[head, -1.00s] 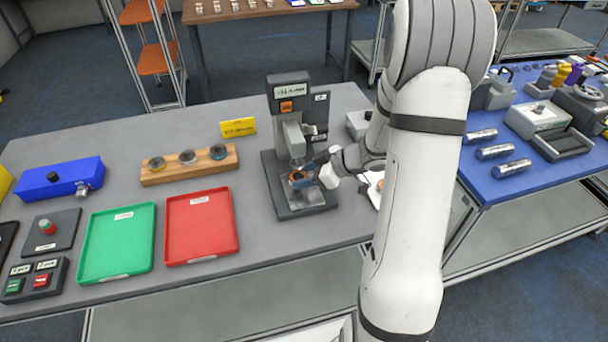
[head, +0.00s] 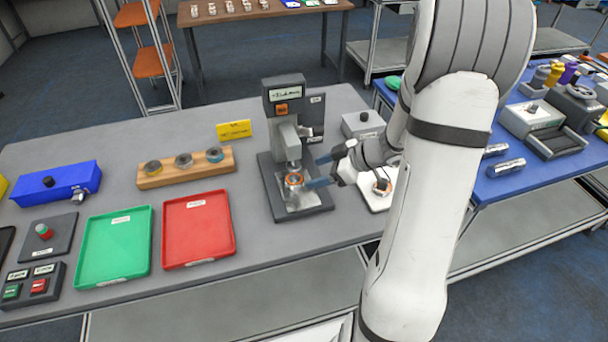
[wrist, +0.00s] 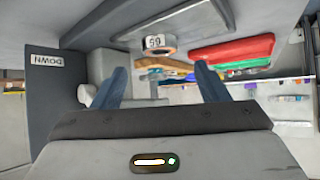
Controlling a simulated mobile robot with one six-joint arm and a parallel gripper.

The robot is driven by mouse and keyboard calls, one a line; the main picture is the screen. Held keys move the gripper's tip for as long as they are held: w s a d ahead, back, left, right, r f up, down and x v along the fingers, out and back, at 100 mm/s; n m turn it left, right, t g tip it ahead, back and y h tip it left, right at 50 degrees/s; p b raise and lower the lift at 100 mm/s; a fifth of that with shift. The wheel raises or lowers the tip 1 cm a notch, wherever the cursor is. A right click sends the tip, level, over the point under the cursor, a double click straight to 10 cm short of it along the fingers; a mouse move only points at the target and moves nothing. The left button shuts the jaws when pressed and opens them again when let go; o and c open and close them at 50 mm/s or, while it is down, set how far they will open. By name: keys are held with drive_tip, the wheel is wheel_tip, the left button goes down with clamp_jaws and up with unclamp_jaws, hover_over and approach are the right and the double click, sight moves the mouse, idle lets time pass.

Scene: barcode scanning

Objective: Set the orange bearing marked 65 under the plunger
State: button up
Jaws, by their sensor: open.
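The orange bearing marked 65 (head: 294,180) sits on the base of the press (head: 284,214), below its plunger (head: 293,163). In the wrist view the bearing (wrist: 157,42) shows its 65 label, ahead of the fingertips and apart from them. My gripper (head: 320,171) is open and empty, just right of the bearing. Its two blue fingers (wrist: 161,72) are spread in the wrist view. I cannot tell exactly how well the bearing is centred under the plunger.
A wooden rack (head: 185,178) with 3 bearings, a red tray (head: 198,228) and a green tray (head: 114,246) are to the left. A grey box (head: 362,124) stands behind my wrist.

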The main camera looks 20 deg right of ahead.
drive_tip(key=w+d+r+m+t+h, duration=0.1)
drive_tip(key=d+r+m+t+h, duration=0.15)
drive_tip(key=d+r+h, duration=0.4)
drive_tip(key=w+d+r+m+t+h, duration=0.15)
drive_tip(key=r+m+h, duration=0.25)
drive_tip(key=r, duration=0.5)
drive_tip(key=s+a+f+m+g+y, duration=0.1)
drive_tip(key=s+a+m+g, duration=0.1)
drive_tip(key=s+a, duration=0.5)
drive_tip(key=s+a+f+m+g, duration=0.1)
drive_tip(key=s+a+m+g, duration=0.2)
drive_tip(key=s+a, duration=0.4)
drive_tip(key=s+g, duration=0.1)
drive_tip(key=s, duration=0.6)
drive_tip(key=shift+s+g+y, duration=0.25)
drive_tip(key=shift+g+y, duration=0.1)
drive_tip(key=shift+g, duration=0.05)
drive_tip(key=shift+a+f, duration=0.1)
drive_tip(key=shift+c, duration=0.2)
